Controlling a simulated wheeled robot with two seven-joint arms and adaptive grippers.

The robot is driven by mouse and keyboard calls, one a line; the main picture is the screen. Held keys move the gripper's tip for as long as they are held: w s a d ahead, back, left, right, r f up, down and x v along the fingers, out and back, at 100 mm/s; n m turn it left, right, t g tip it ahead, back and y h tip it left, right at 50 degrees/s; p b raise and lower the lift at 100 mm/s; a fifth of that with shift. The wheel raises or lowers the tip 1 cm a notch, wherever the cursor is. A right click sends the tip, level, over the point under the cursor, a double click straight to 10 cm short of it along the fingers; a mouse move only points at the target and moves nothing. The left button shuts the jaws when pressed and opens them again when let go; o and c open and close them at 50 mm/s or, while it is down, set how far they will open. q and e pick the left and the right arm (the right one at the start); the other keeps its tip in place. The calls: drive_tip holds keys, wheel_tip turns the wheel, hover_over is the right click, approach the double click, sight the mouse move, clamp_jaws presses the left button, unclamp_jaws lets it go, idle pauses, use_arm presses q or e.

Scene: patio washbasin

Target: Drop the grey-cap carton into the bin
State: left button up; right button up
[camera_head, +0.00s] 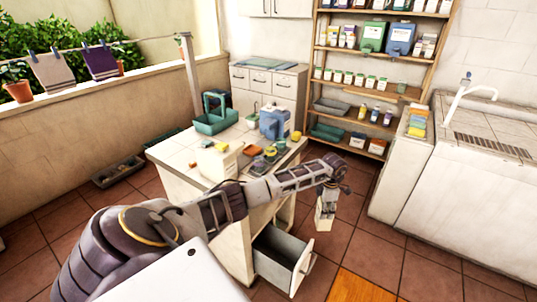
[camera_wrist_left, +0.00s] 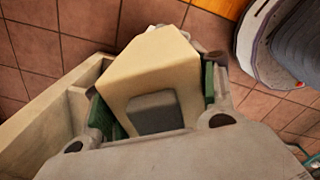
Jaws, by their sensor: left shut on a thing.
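My left gripper (camera_head: 327,186) is shut on the cream carton (camera_head: 325,217) and holds it in the air, right of the island's open pull-out. In the left wrist view the carton (camera_wrist_left: 165,70) shows its grey cap (camera_wrist_left: 155,113) facing the camera, between the green pads of my left gripper (camera_wrist_left: 155,98). An open pull-out, grey inside with a pale front (camera_head: 301,264), stands out of the island below and left of the carton; it looks like the bin. Its inside looks empty where visible. My right gripper is not in view.
The white island (camera_head: 175,150) carries a green caddy (camera_head: 215,118), a blue jug (camera_head: 273,122), sponges and small containers. Wooden shelves (camera_head: 372,95) with bottles stand behind. A washbasin (camera_head: 480,150) is at the right. Tiled floor (camera_head: 345,235) is clear around the carton.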

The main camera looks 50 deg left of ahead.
use_arm(q)
drive_tip(key=s+a+f+n+b, duration=0.2)
drive_tip(key=s+a+f+n, duration=0.2)
drive_tip(key=f+n, duration=0.5)
drive_tip(key=s+a+f+n+b, duration=0.3)
drive_tip(key=a+f+n, duration=0.3)
drive_tip(key=f+n, duration=0.4)
drive_tip(key=s+a+f+n+b, duration=0.3)
drive_tip(key=s+a+f+n, duration=0.2)
drive_tip(key=f+n, duration=0.5)
drive_tip(key=shift+a+f, duration=0.4)
drive_tip(key=shift+f, duration=0.9)
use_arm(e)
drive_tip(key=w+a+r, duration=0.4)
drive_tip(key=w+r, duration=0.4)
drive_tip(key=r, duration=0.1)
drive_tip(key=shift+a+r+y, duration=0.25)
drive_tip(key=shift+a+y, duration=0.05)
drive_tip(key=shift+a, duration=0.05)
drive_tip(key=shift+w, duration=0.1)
